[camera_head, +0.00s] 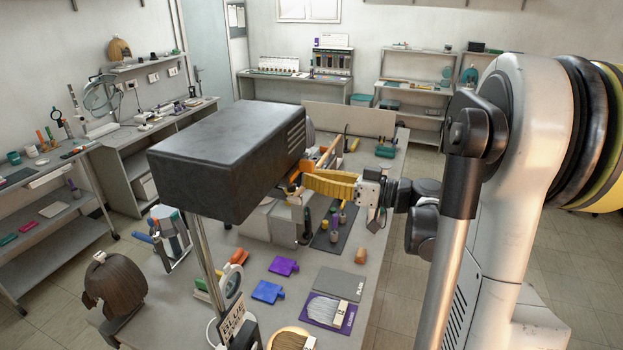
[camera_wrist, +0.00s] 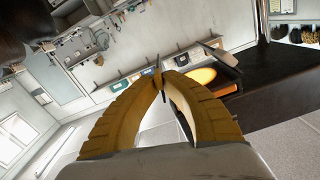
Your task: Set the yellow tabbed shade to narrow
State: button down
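My gripper (camera_head: 300,181) has ribbed yellow fingers and reaches left to the right end of a big dark grey box-shaped housing (camera_head: 225,165). In the wrist view its curved fingertips (camera_wrist: 157,76) meet, with a gap lower down between the fingers. I cannot tell whether a small tab is pinched at the tips. An orange-yellow part (camera_head: 309,167) shows beside the housing, just behind the fingers. In the wrist view a bright yellow-orange rounded surface (camera_wrist: 203,75) sits in a dark surround, just right of the tips. I cannot tell for sure which of these is the tabbed shade.
Below on the bench lie a purple piece (camera_head: 284,265), a blue piece (camera_head: 267,291) and a grey plate (camera_head: 338,283). A dark mat (camera_head: 345,236) with several small upright tools is under my gripper. A round-lens stand (camera_head: 232,284) is at the front. Shelves line the back wall.

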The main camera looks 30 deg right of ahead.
jog(key=shift+s+a+m+b, duration=0.15)
jog(key=shift+m+b, duration=0.15)
jog(key=shift+m, duration=0.25)
jog(key=shift+s+a+m+b, duration=0.1)
jog(key=shift+m+b, duration=0.2)
jog(key=shift+m, duration=0.25)
jog(key=shift+s+a+r+m, duration=0.1)
jog(key=shift+a+r+m, duration=0.15)
jog(key=shift+m, duration=0.55)
jog(key=c, duration=1.5)
grip_release()
jog(key=shift+c, duration=0.2)
